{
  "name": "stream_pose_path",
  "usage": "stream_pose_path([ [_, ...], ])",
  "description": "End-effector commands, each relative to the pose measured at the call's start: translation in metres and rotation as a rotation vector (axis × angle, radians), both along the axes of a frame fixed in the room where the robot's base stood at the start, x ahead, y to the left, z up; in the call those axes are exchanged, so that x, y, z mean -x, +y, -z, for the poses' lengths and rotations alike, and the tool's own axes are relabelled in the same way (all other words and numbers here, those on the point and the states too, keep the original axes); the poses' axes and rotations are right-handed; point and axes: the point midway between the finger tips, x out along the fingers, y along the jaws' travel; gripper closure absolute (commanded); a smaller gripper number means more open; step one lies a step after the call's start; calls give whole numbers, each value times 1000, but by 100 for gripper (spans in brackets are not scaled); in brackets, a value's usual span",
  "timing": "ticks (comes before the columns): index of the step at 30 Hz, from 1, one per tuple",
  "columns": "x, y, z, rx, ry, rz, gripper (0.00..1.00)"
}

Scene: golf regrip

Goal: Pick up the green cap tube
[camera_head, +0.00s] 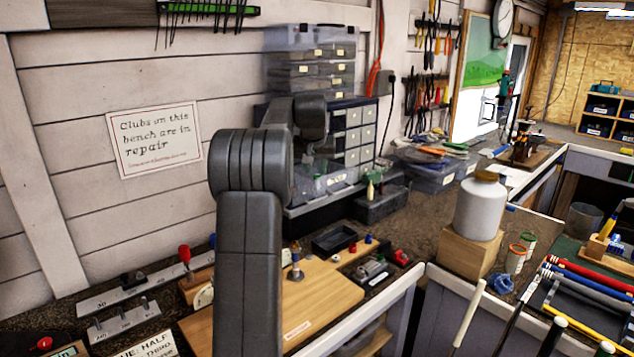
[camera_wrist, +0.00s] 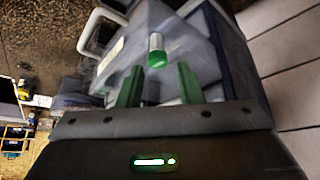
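The tube with the green cap (camera_wrist: 156,52) shows in the wrist view, with its pale body toward the top of the picture and its cap toward my gripper. My gripper (camera_wrist: 158,84) is open, with one green finger on each side of the picture's middle. The tube is in line with the gap between the fingers, just past their tips. I see no contact, and the gap in depth is hard to judge. In the head view my arm hides much of this area, and I cannot make out the tube for sure.
Grey translucent bins (camera_wrist: 185,45) lie close behind the tube in the wrist view. In the head view, stacked drawer units (camera_head: 350,135) stand against the wall. A white jar (camera_head: 480,208) on a wooden block and a wooden board (camera_head: 325,300) are on the bench.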

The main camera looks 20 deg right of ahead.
Motion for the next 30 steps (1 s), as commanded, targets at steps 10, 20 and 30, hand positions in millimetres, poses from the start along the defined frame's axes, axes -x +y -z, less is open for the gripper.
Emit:
stream_pose_path([
  [10, -18, -12, 39, -2, 4, 0, 67],
  [20, -21, -14, 46, 0, 1, 0, 69],
  [30, -21, -14, 45, 0, 1, 0, 100],
])
